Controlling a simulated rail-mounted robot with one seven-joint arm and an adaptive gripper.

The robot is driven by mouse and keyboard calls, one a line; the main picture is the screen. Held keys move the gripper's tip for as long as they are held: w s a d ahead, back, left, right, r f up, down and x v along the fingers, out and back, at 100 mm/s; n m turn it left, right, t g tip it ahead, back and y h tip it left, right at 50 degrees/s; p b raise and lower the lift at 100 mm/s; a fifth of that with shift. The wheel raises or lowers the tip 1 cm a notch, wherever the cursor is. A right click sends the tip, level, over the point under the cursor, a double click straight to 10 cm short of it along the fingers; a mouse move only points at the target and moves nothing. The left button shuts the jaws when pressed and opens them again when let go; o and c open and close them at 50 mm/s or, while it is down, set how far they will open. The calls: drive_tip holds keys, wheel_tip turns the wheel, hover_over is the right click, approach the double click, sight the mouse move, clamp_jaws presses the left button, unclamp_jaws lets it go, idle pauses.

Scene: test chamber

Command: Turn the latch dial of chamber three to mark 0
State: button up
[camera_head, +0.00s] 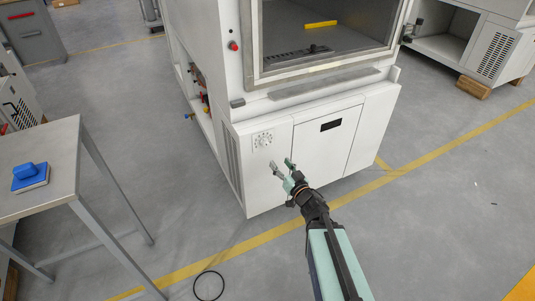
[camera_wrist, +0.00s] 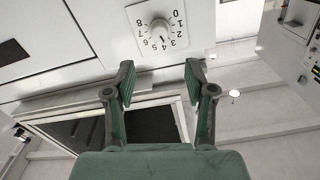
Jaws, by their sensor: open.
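In the wrist view the dial (camera_wrist: 160,26) appears upside down at the top, with marks 0 to 8 legible. I cannot tell surely which mark the knob points to. My gripper (camera_head: 282,164) is open and empty, a little below and right of the dial in the head view. In the wrist view the open fingers of my gripper (camera_wrist: 161,82) straddle empty space, apart from the dial. No chamber number is legible.
A grey table (camera_head: 60,150) with a blue object (camera_head: 30,177) stands at the left. A red button (camera_head: 233,46) sits on the chamber's frame, and a yellow bar (camera_head: 321,24) lies behind its window. A black cable loop (camera_head: 209,286) lies on the floor. The floor before the chamber is mostly clear.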

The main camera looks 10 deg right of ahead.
sight(267, 146)
drive_tip(key=b+x, duration=0.4)
drive_tip(key=x, duration=0.7)
drive_tip(key=shift+w+a, duration=0.1)
drive_tip(key=shift+w, duration=0.15)
clamp_jaws()
